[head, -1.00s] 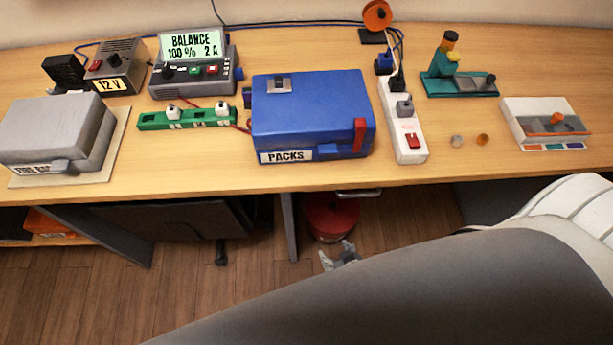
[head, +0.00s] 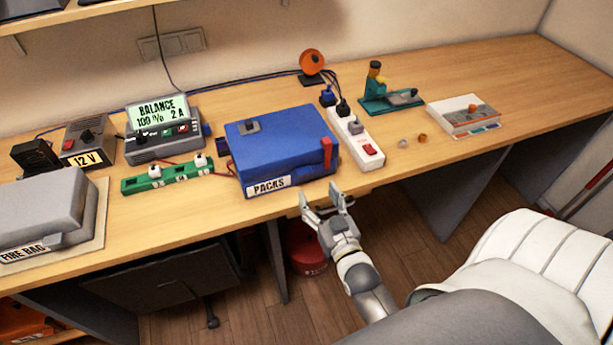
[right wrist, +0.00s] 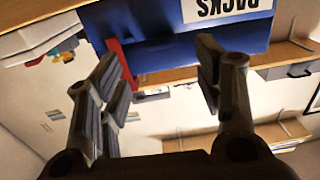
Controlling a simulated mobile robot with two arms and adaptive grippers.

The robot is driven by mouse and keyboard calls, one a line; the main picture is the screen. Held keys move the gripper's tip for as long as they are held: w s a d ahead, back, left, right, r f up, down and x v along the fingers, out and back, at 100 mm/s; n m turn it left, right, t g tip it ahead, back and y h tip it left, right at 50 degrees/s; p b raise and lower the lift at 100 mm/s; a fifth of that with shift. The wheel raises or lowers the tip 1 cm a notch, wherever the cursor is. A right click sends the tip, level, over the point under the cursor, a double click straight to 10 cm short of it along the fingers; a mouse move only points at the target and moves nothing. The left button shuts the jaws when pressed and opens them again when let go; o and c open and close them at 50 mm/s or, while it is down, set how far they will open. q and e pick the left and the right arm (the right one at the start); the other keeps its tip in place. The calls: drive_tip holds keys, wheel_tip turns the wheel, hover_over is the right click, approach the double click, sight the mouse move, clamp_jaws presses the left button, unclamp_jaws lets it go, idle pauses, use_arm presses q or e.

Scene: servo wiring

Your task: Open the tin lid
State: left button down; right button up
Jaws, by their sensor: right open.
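The blue tin (head: 285,145) labelled PACKS sits on the table with its lid shut. A red latch (head: 327,154) stands upright on its front right side, and a small grey piece is on the lid. My right gripper (head: 325,198) is open and empty at the table's front edge, just in front of the tin's front right corner. In the right wrist view the open fingers (right wrist: 155,85) point toward the tin's blue front (right wrist: 165,55), with the red latch (right wrist: 120,62) near the left finger. They look apart from the tin. My left gripper is not in view.
A white power strip (head: 356,138) lies right of the tin. A green strip (head: 167,177) and a charger (head: 165,145) are to its left, with a grey FIRE BAG box (head: 45,205) farther left. Cables run behind. The table's right end is clear.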

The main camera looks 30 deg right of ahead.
drive_tip(key=p+x, duration=0.1)
drive_tip(key=x, duration=0.5)
drive_tip(key=shift+w+r, duration=0.1)
drive_tip(key=shift+w, duration=0.75)
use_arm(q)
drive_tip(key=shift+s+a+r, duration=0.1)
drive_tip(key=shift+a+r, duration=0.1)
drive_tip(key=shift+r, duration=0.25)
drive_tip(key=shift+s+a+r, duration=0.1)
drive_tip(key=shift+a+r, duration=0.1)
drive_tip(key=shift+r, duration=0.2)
use_arm(e)
drive_tip(key=shift+c, duration=0.3)
clamp_jaws()
